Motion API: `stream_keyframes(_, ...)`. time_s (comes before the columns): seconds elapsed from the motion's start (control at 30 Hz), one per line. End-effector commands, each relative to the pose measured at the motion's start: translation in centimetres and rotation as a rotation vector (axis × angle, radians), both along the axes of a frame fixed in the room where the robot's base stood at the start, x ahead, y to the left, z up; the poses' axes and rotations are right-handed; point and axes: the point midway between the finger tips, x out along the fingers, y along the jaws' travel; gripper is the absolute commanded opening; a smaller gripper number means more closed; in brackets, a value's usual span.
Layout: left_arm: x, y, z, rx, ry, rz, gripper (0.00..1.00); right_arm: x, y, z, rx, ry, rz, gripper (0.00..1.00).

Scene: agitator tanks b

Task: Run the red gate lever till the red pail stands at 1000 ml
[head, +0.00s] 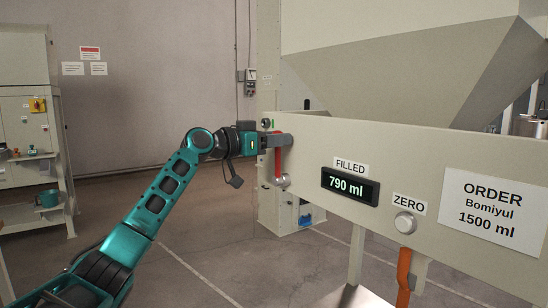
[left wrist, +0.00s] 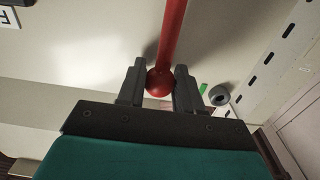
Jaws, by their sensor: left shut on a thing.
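The red gate lever (head: 278,165) stands upright at the left end of the pale panel, on a grey pivot at its lower end. My left gripper (head: 280,140) is shut on its upper end. In the left wrist view the lever's round red knob (left wrist: 160,83) sits between the two grey fingers. The FILLED display (head: 350,187) reads 790 ml. The red pail does not show in either view. My right gripper is not in view.
The panel carries a ZERO button (head: 405,222) and an ORDER sign (head: 492,213) reading Bomiyul 1500 ml. A large hopper (head: 390,70) is behind. Floor between is clear.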

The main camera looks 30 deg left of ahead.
Motion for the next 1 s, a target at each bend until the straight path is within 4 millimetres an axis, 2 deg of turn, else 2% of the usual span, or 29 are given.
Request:
stream_keyframes(0.03,0.0,0.6,0.2,-0.003,-0.007,0.016,0.18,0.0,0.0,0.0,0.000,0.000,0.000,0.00)
stream_keyframes(0.57,-0.1,0.8,0.5,-0.004,-0.012,0.021,0.18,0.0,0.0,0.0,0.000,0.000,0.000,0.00)
stream_keyframes(1.0,-1.1,-1.7,-0.1,-0.001,-0.006,0.012,0.18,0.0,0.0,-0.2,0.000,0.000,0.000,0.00)
